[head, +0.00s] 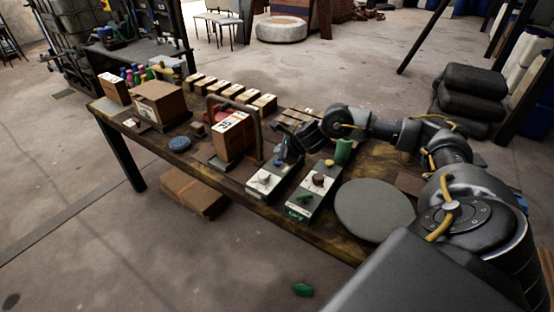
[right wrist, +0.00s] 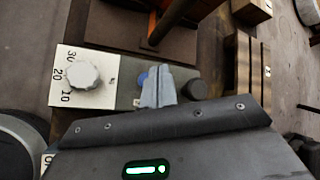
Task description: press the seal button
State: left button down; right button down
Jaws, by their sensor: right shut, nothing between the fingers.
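A grey control panel (head: 270,181) with a white scale plate lies near the table's front edge; it also shows in the right wrist view (right wrist: 125,92). It carries a white knob (right wrist: 83,76) beside the numbers 30, 20, 10, a blue button (right wrist: 142,78) and a dark round knob (right wrist: 195,89). No seal label is readable. My right gripper (right wrist: 158,84) is shut and empty. Its fingertips are over the panel and partly cover the blue button; I cannot tell whether they touch it. In the head view this gripper (head: 284,153) is above the panel's far end. My left gripper is not in view.
A second panel (head: 313,194) with a brown knob stands right of the first, near a green cylinder (head: 343,152) and a grey disc (head: 375,208). Left of the gripper, a reddish arch (head: 258,135) stands around a cardboard box (head: 233,136). Several small boxes line the table's back.

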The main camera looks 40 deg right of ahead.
aim_at(279, 163)
jog(key=shift+r+p, duration=1.1)
jog(key=shift+r, duration=0.8)
jog(key=shift+f, duration=0.1)
